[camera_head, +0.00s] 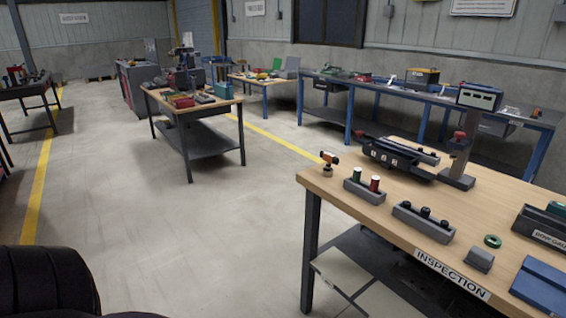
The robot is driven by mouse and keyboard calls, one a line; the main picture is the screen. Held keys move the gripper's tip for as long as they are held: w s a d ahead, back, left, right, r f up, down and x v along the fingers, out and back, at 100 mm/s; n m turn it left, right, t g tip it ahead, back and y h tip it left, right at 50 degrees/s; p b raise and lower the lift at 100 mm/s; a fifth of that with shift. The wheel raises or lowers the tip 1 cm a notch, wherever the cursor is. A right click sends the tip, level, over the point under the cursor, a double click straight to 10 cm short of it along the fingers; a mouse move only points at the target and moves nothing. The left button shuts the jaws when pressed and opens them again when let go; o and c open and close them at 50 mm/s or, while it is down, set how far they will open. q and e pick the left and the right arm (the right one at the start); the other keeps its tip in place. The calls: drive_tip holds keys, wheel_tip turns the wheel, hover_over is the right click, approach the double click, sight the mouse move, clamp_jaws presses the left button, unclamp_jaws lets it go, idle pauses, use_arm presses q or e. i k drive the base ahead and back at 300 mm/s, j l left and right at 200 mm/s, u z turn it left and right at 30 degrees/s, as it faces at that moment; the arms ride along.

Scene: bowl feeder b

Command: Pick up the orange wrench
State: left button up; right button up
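I cannot pick out an orange wrench for certain. A small orange-and-black item (329,158) stands at the left back corner of the inspection table (345,196), on a small round base. It is too small to tell what it is. The far tables hold several tools too small to make out. Neither of my grippers is in view.
The inspection table at right carries a grey block with green and red cylinders (364,191), a block with black knobs (423,221), a green ring (492,241) and a black fixture (395,157). A middle workbench (215,104) holds tools. Open floor (150,220) lies at left.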

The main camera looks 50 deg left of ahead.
sight(327, 171)
drive_tip(key=u, duration=1.2)
